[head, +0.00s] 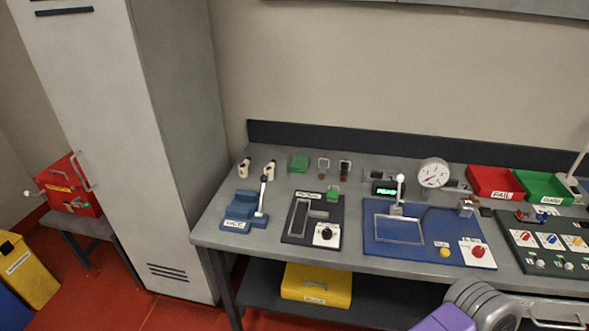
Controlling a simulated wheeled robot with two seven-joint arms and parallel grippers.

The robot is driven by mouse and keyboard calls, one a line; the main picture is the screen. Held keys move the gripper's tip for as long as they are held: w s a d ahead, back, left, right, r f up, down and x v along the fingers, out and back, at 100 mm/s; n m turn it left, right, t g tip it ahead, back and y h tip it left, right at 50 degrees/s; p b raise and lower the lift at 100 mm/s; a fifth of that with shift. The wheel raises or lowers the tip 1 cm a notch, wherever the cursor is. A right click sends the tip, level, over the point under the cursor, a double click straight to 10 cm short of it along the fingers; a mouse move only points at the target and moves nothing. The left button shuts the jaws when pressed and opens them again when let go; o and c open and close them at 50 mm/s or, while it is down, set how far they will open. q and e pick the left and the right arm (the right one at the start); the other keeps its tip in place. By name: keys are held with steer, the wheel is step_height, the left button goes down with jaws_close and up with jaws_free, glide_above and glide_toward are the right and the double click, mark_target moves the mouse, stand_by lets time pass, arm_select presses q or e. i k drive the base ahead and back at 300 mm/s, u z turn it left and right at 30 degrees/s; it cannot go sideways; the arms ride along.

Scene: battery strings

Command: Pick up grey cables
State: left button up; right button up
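Two small loop-shaped pieces stand near the back of the grey workbench (385,165). The left piece (323,165) has a pale greyish loop with a reddish-brown lower part, and the right piece (345,168) looks darker. They may be cables, but they are too small to tell. No other thing is clearly a grey cable. Neither of my grippers shows. A grey and purple part of my arm (482,303) comes in at the bottom right, in front of the bench edge.
A yellow box (317,284) sits on the lower shelf. A tall cabinet (180,130) stands left.

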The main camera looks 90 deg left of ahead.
mark_target(323, 167)
steer(key=u, duration=2.6)
